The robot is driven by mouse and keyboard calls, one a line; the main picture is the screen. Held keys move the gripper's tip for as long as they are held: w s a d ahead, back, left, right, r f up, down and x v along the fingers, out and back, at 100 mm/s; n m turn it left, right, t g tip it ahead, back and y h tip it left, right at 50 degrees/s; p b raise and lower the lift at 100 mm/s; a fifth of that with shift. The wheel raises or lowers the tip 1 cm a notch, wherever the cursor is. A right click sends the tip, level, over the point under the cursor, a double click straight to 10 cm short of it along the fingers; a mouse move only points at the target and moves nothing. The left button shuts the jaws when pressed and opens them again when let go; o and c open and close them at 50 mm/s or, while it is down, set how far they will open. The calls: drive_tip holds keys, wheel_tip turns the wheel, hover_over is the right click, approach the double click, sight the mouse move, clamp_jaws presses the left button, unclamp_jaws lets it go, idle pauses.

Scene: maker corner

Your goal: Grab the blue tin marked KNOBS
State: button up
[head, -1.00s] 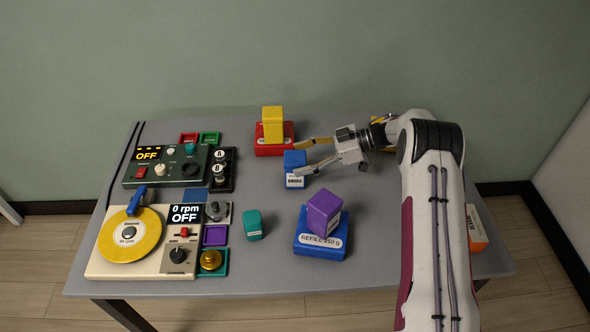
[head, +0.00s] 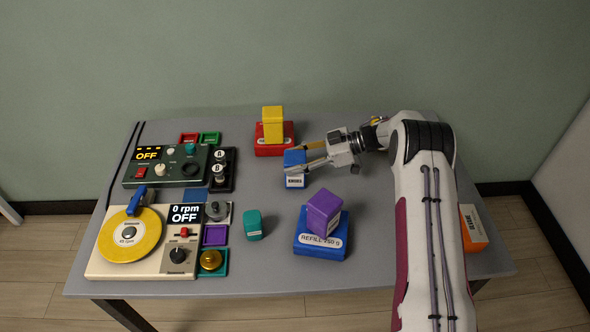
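The blue tin marked KNOBS (head: 296,183) stands on the table, right of the middle, with its white label facing the camera. My gripper (head: 297,160) reaches in from the right, with its two fingers on either side of the tin's upper part. The fingers are drawn in and look shut on the tin. They hide part of its top and its right side. The tin looks upright and still on the table.
A red box (head: 270,150) with a yellow tin (head: 272,120) stands behind. A blue REFILL box (head: 318,249) with a purple tin (head: 324,212) stands in front. A teal tin (head: 253,225) is at the front left, an orange box (head: 473,228) at the right. Turntable (head: 130,232) and panel (head: 165,165) fill the left.

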drive_tip(key=shift+r, duration=0.15)
drive_tip(key=shift+r, duration=4.85)
